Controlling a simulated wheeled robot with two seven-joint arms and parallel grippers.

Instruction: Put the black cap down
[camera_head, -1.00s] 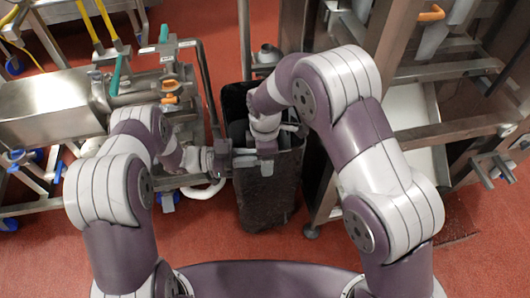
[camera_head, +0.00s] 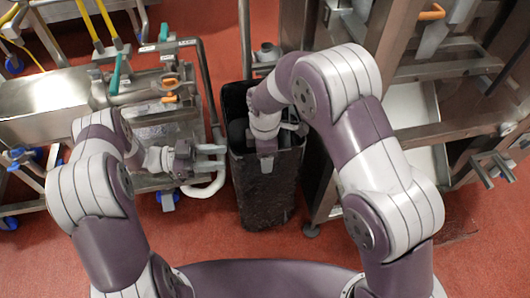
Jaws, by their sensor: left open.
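My left gripper (camera_head: 212,157) is open and appears empty, just left of a tall black bin (camera_head: 268,200). My right arm reaches over the bin, and its gripper (camera_head: 267,148) is at the bin's open top. The right fingers are not clear enough to tell whether they hold anything. A dark shape (camera_head: 238,132) shows inside the bin at its left side. I cannot tell whether it is the black cap, and I cannot make out a black cap elsewhere.
A steel machine with a bent pipe (camera_head: 207,90) stands at the left, close to my left gripper. A white curved hose (camera_head: 205,190) lies below that gripper. A steel frame (camera_head: 440,130) stands to the right of the bin. Red floor (camera_head: 215,235) is clear in front.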

